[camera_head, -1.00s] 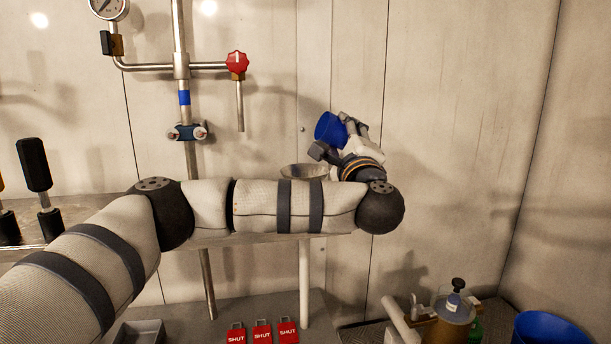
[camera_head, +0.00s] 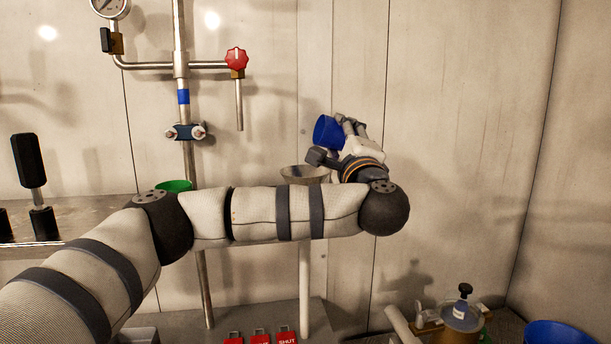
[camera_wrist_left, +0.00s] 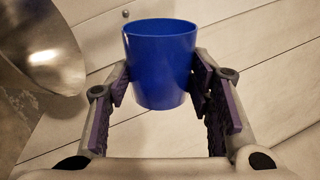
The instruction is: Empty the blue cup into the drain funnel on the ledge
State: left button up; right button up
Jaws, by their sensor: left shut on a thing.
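The blue cup (camera_head: 327,131) is held by my left gripper (camera_head: 338,138) above and a little right of the drain funnel. In the head view the cup is tilted, leaning to the left. In the left wrist view the blue cup (camera_wrist_left: 160,62) sits between the two purple-padded fingers of the left gripper (camera_wrist_left: 160,88). The cup's contents cannot be seen. My right gripper is not in view.
A green cup (camera_head: 174,185) stands on the ledge (camera_head: 88,212) behind my left arm. A pipe with a red valve knob (camera_head: 236,60) and spout stands left of the funnel.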

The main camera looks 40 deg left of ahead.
pick_arm(q)
jog(key=shift+s+a+r+n+b, duration=0.15)
jog(key=shift+s+a+n+b, duration=0.15)
jog(key=shift+n+b, duration=0.65)
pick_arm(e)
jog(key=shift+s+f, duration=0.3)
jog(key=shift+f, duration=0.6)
pick_arm(q)
jog(key=shift+s+r+n+g+y+b, duration=0.1)
jog(key=shift+r+n+g+y+b, duration=0.1)
jog(key=shift+n+b, duration=0.45)
jog(key=shift+s+r+n+g+y+b, duration=0.15)
jog(key=shift+n+b, duration=0.25)
jog(key=shift+b, duration=0.4)
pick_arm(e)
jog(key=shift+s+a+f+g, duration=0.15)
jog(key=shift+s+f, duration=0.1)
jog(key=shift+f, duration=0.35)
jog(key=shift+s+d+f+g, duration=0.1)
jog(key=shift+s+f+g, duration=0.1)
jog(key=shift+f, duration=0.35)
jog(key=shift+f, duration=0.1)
pick_arm(q)
jog(key=shift+a+f+n+y+b, duration=0.15)
jog(key=shift+n+y+b, duration=0.15)
jog(key=shift+b, duration=0.25)
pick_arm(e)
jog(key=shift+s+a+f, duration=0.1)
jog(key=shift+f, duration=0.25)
